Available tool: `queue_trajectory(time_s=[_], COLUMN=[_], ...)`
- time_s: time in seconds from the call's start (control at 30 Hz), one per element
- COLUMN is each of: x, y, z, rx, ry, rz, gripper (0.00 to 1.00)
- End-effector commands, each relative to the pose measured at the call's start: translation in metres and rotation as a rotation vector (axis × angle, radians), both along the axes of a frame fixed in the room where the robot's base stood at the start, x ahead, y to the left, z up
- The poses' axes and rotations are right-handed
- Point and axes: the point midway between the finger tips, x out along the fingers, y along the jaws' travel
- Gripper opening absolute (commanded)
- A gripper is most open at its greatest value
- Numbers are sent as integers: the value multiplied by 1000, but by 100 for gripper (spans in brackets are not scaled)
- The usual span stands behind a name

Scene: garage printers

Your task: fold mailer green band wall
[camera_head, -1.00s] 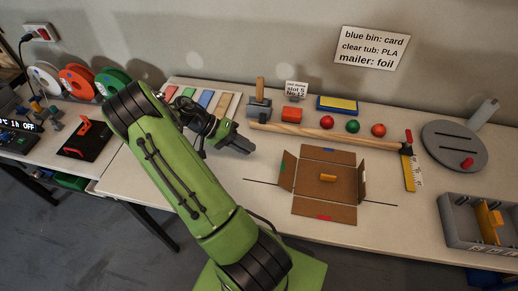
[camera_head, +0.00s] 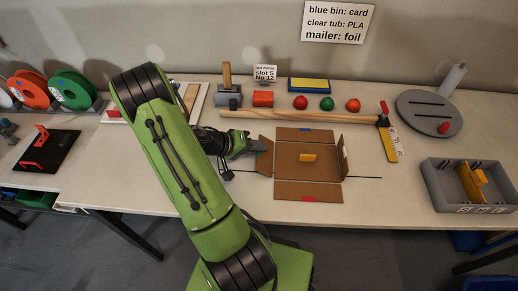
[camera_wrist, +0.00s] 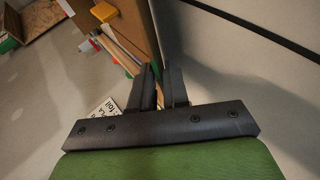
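The cardboard mailer (camera_head: 318,173) lies unfolded on the table in the head view, its walls leaning outward. A small yellow block (camera_head: 308,157) lies inside. The back wall bears a blue band, the front wall (camera_head: 308,193) a red one. The left wall (camera_head: 265,161) is partly hidden by my gripper, and its green band barely shows. My gripper (camera_head: 258,145) looks shut and empty, its tips at the upper part of that left wall. I cannot tell whether they touch. In the wrist view my fingers (camera_wrist: 161,85) are close together beside brown cardboard (camera_wrist: 118,28).
A wooden rod (camera_head: 300,117) lies behind the mailer, with red and green balls and a yellow-blue block (camera_head: 310,85) beyond. A yellow ruler (camera_head: 390,144) and grey bin (camera_head: 468,186) stand to the right. Table in front is clear.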

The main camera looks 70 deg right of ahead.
Motion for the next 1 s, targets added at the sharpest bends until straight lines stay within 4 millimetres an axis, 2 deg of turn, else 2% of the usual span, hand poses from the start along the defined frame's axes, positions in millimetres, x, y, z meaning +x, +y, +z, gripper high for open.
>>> queue_trajectory(time_s=[0.33, 0.43, 0.47, 0.67, 0.8, 1.0], x=[-6, -6, -6, -6, -2, -2], y=[-5, -5, -5, -5, -4, -4], z=[-5, -5, -5, -7, -14, -11], rx=[0, 0, 0, -1, -16, -26], ry=[-1, -1, -1, 9, 88, 120], rz=[1, 0, 0, 2, 5, 0], gripper=[15, 1, 0, 0, 0, 0])
